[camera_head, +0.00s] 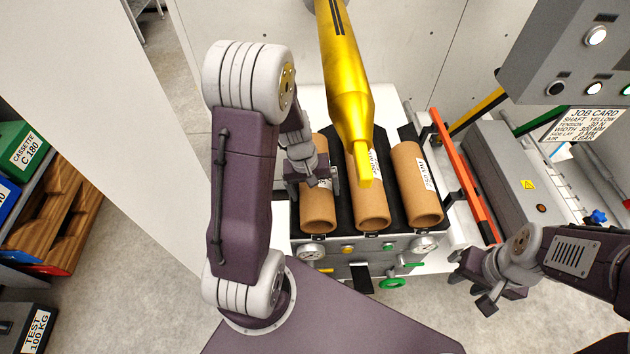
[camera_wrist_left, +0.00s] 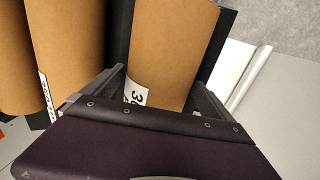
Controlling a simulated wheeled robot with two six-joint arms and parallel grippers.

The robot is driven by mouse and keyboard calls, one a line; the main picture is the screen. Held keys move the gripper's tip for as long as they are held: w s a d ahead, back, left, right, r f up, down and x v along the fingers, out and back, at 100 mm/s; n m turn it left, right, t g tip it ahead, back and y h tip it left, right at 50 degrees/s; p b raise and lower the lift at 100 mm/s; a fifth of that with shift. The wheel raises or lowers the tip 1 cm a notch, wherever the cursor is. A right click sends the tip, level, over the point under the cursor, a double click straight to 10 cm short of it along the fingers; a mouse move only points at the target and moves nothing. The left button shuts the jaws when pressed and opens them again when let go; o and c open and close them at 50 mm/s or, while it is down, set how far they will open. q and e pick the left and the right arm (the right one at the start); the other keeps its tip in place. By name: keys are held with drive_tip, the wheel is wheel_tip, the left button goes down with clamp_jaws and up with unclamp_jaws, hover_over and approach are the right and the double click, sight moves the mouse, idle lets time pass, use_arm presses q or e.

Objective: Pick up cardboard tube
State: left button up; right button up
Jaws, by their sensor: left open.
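Three brown cardboard tubes lie side by side in a black cradle: the left tube (camera_head: 318,208), the middle tube (camera_head: 372,205) and the right tube (camera_head: 416,185). My left gripper (camera_head: 314,186) is over the left tube, with its open fingers on either side of it. In the left wrist view the left tube (camera_wrist_left: 168,45) and its white label show between the two fingers (camera_wrist_left: 160,80); I cannot tell whether they touch it. My right gripper (camera_head: 475,287) is at the lower right, empty and away from the tubes, its fingers apart.
A yellow hoist arm (camera_head: 345,85) hangs over the middle tube and hides part of it. Gauges, knobs and a green handwheel (camera_head: 392,283) are on the cradle's front. An orange bar (camera_head: 465,175) and a grey machine (camera_head: 515,165) stand to the right. Shelves are at far left.

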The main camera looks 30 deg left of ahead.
use_arm(q)
drive_tip(key=shift+w, duration=0.2)
drive_tip(key=shift+c, duration=0.7)
drive_tip(key=shift+s, duration=0.1)
drive_tip(key=c, duration=1.5)
drive_tip(key=shift+r, duration=0.1)
drive_tip(key=shift+c, duration=1.1)
